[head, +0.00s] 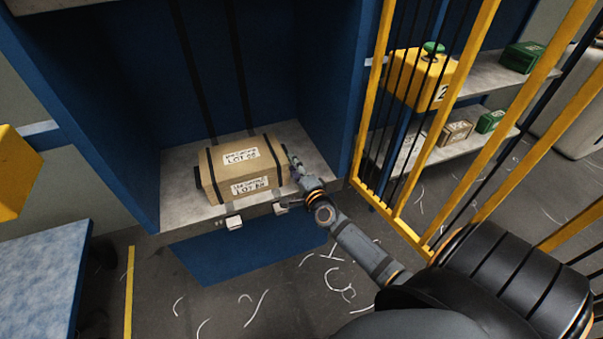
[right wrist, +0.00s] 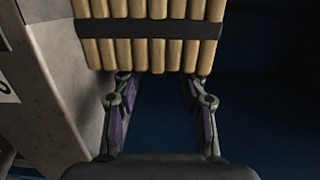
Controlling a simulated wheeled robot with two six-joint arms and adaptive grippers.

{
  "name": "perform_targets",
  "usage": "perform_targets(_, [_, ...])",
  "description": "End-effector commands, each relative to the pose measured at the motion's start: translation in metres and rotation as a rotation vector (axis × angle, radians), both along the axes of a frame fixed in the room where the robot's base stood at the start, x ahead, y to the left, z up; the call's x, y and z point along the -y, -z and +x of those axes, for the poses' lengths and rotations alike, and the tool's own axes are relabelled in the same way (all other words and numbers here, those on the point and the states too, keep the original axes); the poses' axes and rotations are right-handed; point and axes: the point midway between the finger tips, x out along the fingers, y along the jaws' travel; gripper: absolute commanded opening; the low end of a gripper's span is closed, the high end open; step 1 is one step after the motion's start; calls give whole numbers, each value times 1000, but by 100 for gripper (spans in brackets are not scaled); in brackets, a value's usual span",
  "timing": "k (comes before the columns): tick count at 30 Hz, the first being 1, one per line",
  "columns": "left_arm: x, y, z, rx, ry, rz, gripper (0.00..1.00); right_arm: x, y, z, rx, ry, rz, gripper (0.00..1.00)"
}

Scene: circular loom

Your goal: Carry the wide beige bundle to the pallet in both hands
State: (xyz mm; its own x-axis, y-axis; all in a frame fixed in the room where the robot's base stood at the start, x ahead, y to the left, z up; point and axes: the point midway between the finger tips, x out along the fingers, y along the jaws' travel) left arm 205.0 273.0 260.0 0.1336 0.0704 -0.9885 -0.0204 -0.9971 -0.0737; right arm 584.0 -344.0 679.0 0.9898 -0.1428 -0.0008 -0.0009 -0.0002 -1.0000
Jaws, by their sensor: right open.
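The wide beige bundle (head: 225,163) lies on a grey shelf inside a blue bay, with dark straps and white "LOT" labels. In the right wrist view it shows as a row of beige rods (right wrist: 150,52) crossed by a dark band. My right gripper (head: 293,162) is at the bundle's right end. In the right wrist view its two fingers (right wrist: 160,88) are spread, with the rod ends just beyond the tips; I cannot tell whether they touch. A small dark piece shows at the bundle's left end. My left gripper cannot be made out. I see no pallet.
The blue bay wall (head: 340,80) rises close to the right of the bundle. A yellow barred guard (head: 401,225) stands right of my right arm. A blue-topped table (head: 35,275) is at the lower left. The dark floor (head: 270,300) between has scattered pale strands.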

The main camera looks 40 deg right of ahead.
Motion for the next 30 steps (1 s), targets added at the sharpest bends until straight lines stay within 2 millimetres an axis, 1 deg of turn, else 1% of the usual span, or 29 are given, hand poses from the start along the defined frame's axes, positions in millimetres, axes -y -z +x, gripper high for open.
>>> perform_targets(1, [-1,0,0,0,0,1,0,-2,2,-13,-3,-1,-1,43])
perform_targets(6, [-1,0,1,1,1,2,0,-8,2,-51,-4,-2,0,43])
perform_targets(9, [-2,0,2,2,1,2,0,-10,1,-69,-4,-1,1,43])
perform_targets(12, [-2,0,2,2,1,2,0,-12,1,-82,-3,-1,-2,43])
perform_targets(15, [-2,0,2,2,1,3,0,-13,1,-89,-1,-1,0,43])
perform_targets(18, [-2,-1,2,2,1,3,0,-13,1,-92,-1,0,1,43])
perform_targets(30, [-2,-1,2,2,1,3,0,-13,0,-91,-1,0,1,43])
